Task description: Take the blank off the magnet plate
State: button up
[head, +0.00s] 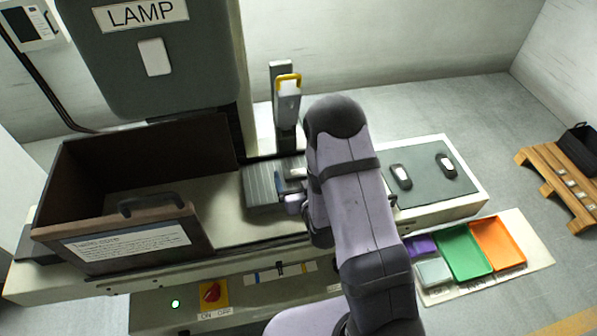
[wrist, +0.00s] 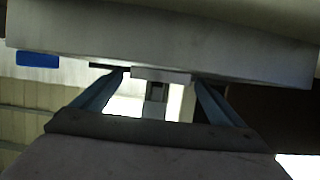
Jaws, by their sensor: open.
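The magnet plate (head: 262,188) looks to be the dark grey ribbed block in the middle of the machine bed in the head view. My gripper (head: 293,190) is at its right side, partly hidden by my own arm. In the wrist view my gripper (wrist: 160,75) is open, its two bluish fingers apart. A small pale block (wrist: 160,77) shows between the fingertips, against a wide grey slab (wrist: 230,58). I cannot tell whether this block is the blank, or whether the fingers touch it. The blank is not clearly visible in the head view.
An open dark box (head: 60,195) with a front handle (head: 152,203) stands left. A post with a yellow-handled part (head: 288,82) rises behind the plate. A dark mat (head: 425,188) with two small black-and-white items lies right.

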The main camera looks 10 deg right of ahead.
aim_at(300, 176)
jog(key=shift+r, duration=0.1)
jog(key=c, duration=1.6)
jog(key=shift+o, duration=0.2)
jog(key=shift+r, duration=0.15)
notch_tip(300, 176, up, 10)
jog(key=b, duration=0.1)
jog(key=shift+b, duration=0.35)
